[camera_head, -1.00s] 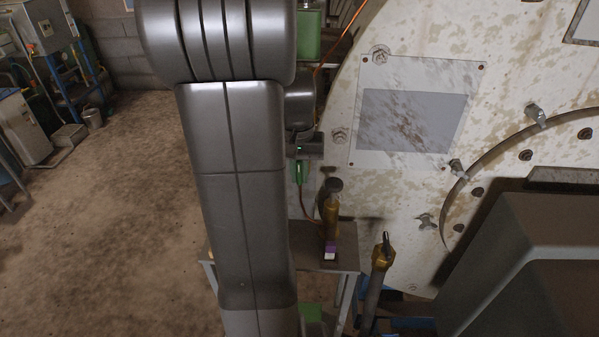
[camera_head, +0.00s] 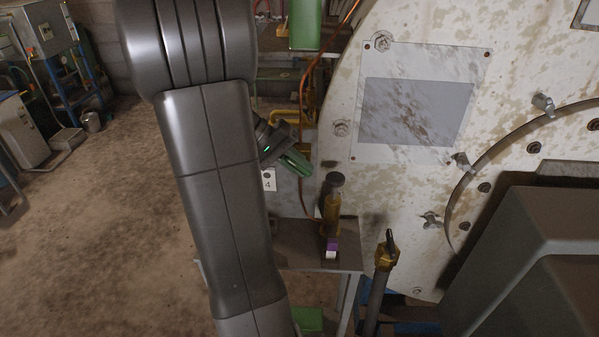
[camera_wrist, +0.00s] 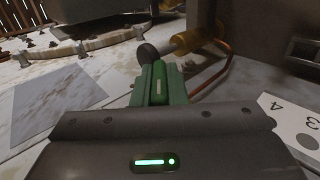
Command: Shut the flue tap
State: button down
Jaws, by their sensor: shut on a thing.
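My gripper (camera_head: 294,162) shows in the head view just right of my arm, tilted down to the right, in front of the drum's left edge. In the wrist view, its green jaws (camera_wrist: 160,87) are shut on a brighter green bar (camera_wrist: 158,88). The bar looks like a handle, but I cannot tell for sure that it is the flue tap's. A white plate (camera_wrist: 296,122) with the numbers 3 and 4 and black dots lies right of the jaws; its 4 also shows in the head view (camera_head: 269,181). The tap's body is not clearly visible.
A large stained drum (camera_head: 345,100) stands close on the right. A brass fitting with a dark knob (camera_head: 332,205) stands over a small grey table (camera_head: 300,232). A brass-topped upright pipe (camera_head: 384,265) is at the front. Open floor (camera_head: 100,240) lies left.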

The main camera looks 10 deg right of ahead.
jog(key=h+b, duration=0.1)
jog(key=g+h+b, duration=0.1)
jog(key=h, duration=0.1)
jog(key=h+b, duration=0.2)
jog(key=shift+f+g, duration=0.25)
jog(key=shift+g, duration=0.05)
jog(key=shift+r+g+h+b, duration=0.2)
jog(key=shift+g+h+b, duration=0.2)
jog(key=shift+h+b, duration=0.85)
jog(key=shift+h+p, duration=0.3)
jog(key=shift+h, duration=0.25)
jog(key=c, duration=1.5)
grip_release()
jog(key=shift+o, duration=0.2)
